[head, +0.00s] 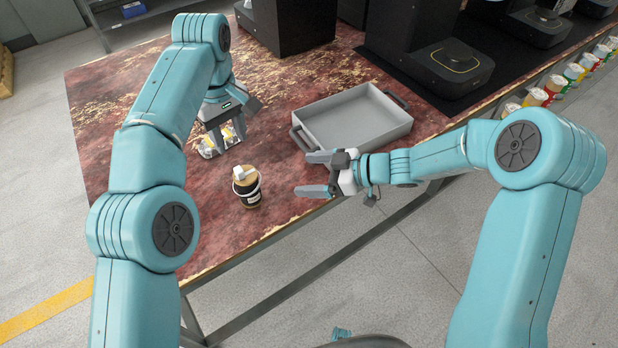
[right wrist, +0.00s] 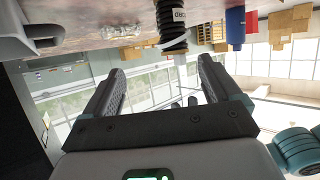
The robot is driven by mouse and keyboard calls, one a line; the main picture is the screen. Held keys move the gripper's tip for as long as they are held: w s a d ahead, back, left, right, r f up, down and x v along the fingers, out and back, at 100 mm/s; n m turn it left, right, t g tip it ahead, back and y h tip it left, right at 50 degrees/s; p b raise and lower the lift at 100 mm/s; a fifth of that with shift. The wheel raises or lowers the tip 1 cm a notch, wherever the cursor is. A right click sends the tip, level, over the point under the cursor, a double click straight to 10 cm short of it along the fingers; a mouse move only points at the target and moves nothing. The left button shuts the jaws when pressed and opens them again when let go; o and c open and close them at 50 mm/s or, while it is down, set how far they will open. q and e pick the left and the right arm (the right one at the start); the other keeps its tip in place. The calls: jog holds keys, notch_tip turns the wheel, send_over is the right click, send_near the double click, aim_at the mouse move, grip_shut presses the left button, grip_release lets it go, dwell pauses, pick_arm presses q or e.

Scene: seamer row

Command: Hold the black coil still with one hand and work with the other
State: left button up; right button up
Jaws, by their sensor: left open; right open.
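The black coil (head: 247,192) stands upright on the red worn tabletop, with a tan top, a pale label and a white piece on its upper end. It also shows upside down in the right wrist view (right wrist: 172,38), beyond the fingertips. My right gripper (head: 316,175) is open and empty, to the right of the coil and apart from it, its fingers pointing left. My left gripper (head: 228,142) is open and points down, behind and left of the coil. Shiny silver and yellow pieces (head: 207,149) lie by its fingertips; whether it touches them is unclear.
A grey tray (head: 345,118) with dark handles stands empty behind my right gripper. Black machines (head: 430,65) line the table's back. Several coloured jars (head: 572,72) stand in a row at right. The table's front edge runs close to the coil. The tabletop's left side is clear.

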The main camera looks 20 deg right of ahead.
aim_at(248, 186)
jog(key=shift+n+g, duration=0.3)
jog(key=shift+g, duration=0.1)
jog(key=x, duration=0.5)
jog(key=s+x, duration=0.1)
jog(key=x, duration=0.5)
jog(key=a+x, duration=0.1)
jog(key=x, duration=0.4)
jog(key=shift+a+r, duration=0.1)
jog(key=shift+a, duration=0.05)
jog(key=shift+w+a, duration=0.15)
jog(key=shift+a, duration=0.05)
